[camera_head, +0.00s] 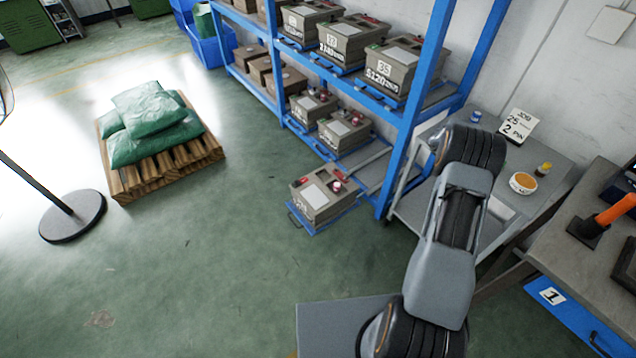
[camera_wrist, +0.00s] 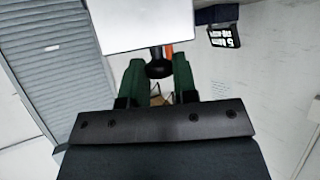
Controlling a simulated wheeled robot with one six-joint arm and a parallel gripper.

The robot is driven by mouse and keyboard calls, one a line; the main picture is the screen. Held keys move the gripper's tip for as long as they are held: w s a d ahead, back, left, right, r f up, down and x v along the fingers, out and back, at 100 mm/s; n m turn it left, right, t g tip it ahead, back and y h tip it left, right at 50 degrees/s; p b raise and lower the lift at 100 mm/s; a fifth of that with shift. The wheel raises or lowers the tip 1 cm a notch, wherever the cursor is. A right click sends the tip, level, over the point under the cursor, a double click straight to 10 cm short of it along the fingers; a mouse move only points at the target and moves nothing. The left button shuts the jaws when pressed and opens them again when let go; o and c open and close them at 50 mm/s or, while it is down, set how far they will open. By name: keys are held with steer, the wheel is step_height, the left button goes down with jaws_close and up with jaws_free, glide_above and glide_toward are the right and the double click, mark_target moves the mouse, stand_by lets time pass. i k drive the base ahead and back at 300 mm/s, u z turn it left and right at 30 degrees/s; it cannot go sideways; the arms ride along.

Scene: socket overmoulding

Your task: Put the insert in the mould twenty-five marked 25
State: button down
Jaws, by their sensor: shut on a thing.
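In the wrist view my gripper (camera_wrist: 160,84) has its two green fingers closed in around a dark round-ended piece (camera_wrist: 159,68). A pale flat plate (camera_wrist: 145,22) shows just above that piece; I cannot tell whether they are joined, or whether the piece is the insert. In the head view my arm reaches over the bench and the gripper itself is hidden. A grey-brown mould (camera_head: 318,197) with red knobs stands on a pulled-out blue tray low in front of the rack; its number is too small to read. A card (camera_head: 519,125) on the bench reads 25 and 2 PIN.
The blue rack (camera_head: 418,85) holds several similar moulds, including one marked 35 (camera_head: 392,72). The grey bench (camera_head: 545,165) carries an orange-filled dish (camera_head: 523,183). A pallet (camera_head: 175,166) with green sacks stands left. Green floor between is clear.

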mark_target(324, 178)
steer(key=u, duration=1.2)
steer(key=i, duration=3.65)
steer(key=z, duration=1.95)
